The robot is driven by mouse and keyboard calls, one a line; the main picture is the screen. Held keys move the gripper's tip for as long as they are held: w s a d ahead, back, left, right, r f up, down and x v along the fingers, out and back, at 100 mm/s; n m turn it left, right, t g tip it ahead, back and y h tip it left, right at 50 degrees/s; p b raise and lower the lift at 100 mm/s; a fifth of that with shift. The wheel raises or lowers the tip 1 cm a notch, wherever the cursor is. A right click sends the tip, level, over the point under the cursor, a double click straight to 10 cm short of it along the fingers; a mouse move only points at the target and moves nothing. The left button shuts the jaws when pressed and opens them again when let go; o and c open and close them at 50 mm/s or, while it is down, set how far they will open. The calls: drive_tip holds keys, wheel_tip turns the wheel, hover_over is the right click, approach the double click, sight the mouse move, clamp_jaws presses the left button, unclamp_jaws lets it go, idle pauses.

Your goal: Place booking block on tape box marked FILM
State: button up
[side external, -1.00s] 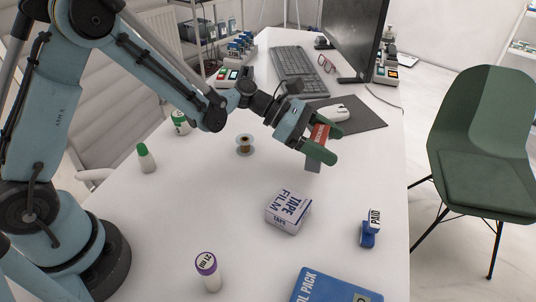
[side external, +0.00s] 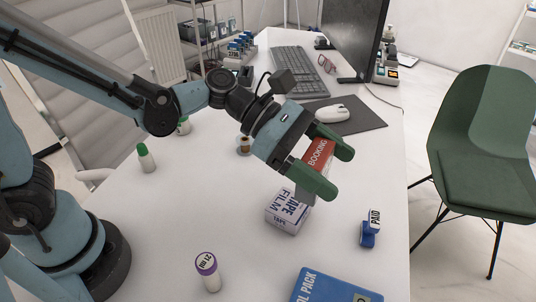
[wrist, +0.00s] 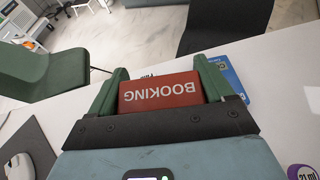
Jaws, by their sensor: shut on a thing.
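The booking block (side external: 318,158) is red with BOOKING in white letters and a grey lower part. My gripper (side external: 325,170) is shut on it, with a green finger on either side. In the wrist view the block (wrist: 160,92) lies between my green fingers. The tape box marked FILM (side external: 287,214) is white with purple print and sits on the table. In the side view the block and my gripper are above and partly in front of its far edge. I cannot tell whether the block touches the box.
A blue pack (side external: 335,287) and a purple-capped bottle (side external: 208,272) are nearer. The keyboard (side external: 300,72), mouse (side external: 333,113) and monitor (side external: 352,35) are farther back.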

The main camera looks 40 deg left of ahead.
drive_tip(key=s+r+m+g, duration=0.2)
drive_tip(key=s+m+g, duration=0.1)
drive_tip(key=s, duration=0.7)
hover_over(296, 209)
wheel_tip(296, 209, down, 7)
drive_tip(key=shift+f, duration=1.9)
drive_tip(key=shift+f, duration=0.2)
drive_tip(key=o, duration=1)
drive_tip(key=shift+r, duration=0.1)
